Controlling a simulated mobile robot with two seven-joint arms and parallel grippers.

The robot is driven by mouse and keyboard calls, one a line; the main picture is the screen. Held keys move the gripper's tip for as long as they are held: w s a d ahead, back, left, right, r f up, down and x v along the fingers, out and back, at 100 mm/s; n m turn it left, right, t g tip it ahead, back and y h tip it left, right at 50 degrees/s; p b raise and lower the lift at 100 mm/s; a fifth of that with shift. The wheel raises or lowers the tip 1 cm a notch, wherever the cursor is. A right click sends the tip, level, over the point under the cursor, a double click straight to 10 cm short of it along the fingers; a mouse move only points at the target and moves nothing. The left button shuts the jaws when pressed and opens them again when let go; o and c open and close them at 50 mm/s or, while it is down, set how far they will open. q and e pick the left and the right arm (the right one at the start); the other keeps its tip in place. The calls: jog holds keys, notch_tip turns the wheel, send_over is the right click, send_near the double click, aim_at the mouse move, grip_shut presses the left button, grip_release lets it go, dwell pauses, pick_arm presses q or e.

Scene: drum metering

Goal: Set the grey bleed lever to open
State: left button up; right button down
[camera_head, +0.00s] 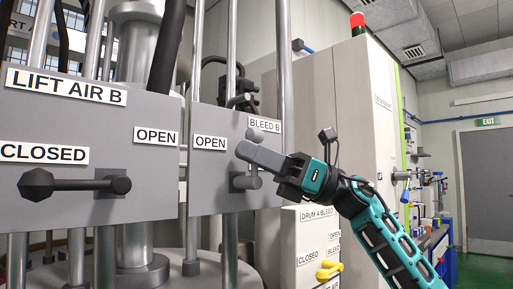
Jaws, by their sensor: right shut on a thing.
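The grey bleed lever (245,183) is on the grey panel under the "BLEED B" label (264,124). Its hub shows below my right gripper (246,154), and a grey knob shows just above the fingers. The fingers hide the stretch between them. My right gripper comes in from the right and is shut on the lever. An "OPEN" label (210,142) is on the panel to the left of the fingers. No "CLOSED" label shows on this panel. My left gripper is out of view.
A left panel carries "LIFT AIR B" (66,84) and a dark horizontal lever (72,185) with its knob beside "CLOSED". A lower box marked "DRUM A BLEED" has a yellow lever (329,269). Vertical metal pipes stand close around the panels. A tall white cabinet (350,110) stands behind my arm.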

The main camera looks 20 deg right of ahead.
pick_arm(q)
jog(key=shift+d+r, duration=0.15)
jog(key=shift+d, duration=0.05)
pick_arm(e)
jog(key=shift+d+r, duration=0.1)
jog(key=shift+r, duration=0.2)
jog(key=c, duration=1.3)
grip_release()
jog(key=shift+o, duration=0.7)
jog(key=shift+f, duration=0.15)
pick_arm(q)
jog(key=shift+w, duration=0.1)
pick_arm(e)
jog(key=shift+f, duration=0.1)
